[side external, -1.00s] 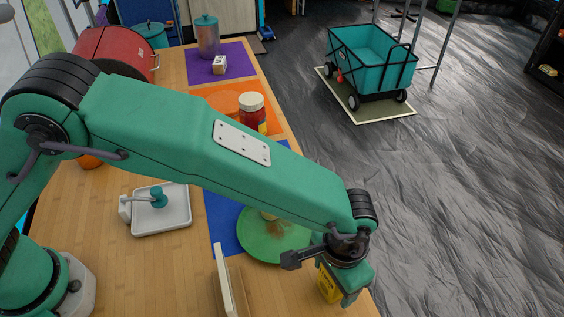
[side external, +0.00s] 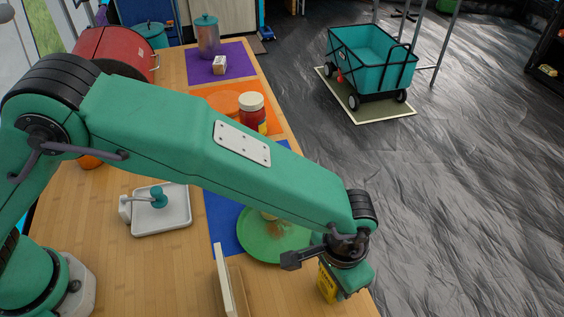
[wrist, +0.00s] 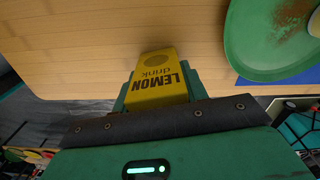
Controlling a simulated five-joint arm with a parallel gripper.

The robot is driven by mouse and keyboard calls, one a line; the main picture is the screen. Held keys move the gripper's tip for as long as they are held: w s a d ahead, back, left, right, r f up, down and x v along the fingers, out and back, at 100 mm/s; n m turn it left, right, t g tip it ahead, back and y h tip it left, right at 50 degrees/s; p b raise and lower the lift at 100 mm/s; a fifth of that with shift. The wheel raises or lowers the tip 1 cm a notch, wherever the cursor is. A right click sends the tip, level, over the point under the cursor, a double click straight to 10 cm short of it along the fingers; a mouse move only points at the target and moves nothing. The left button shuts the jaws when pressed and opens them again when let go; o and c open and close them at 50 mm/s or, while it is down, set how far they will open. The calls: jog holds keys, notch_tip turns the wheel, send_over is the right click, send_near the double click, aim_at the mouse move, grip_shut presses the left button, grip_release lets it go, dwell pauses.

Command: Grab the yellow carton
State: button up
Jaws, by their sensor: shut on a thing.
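The yellow carton (wrist: 158,82) reads "LEMON drink" and sits between the jaws of my gripper in the wrist view. In the side view the yellow carton (side external: 327,284) shows below my wrist, near the table's right edge, partly hidden by the gripper. My gripper (side external: 340,285) is shut on the carton. In the wrist view my gripper (wrist: 160,98) has a green finger on each side of it. I cannot tell whether the carton touches the table.
A green plate (side external: 262,241) with a brown patch lies on a blue mat (side external: 222,232) close beside my gripper. A board on a wooden stand (side external: 225,283) stands to the left. The table edge is close at right.

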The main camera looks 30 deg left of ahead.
jog(key=shift+r, duration=0.1)
jog(key=shift+r, duration=4.95)
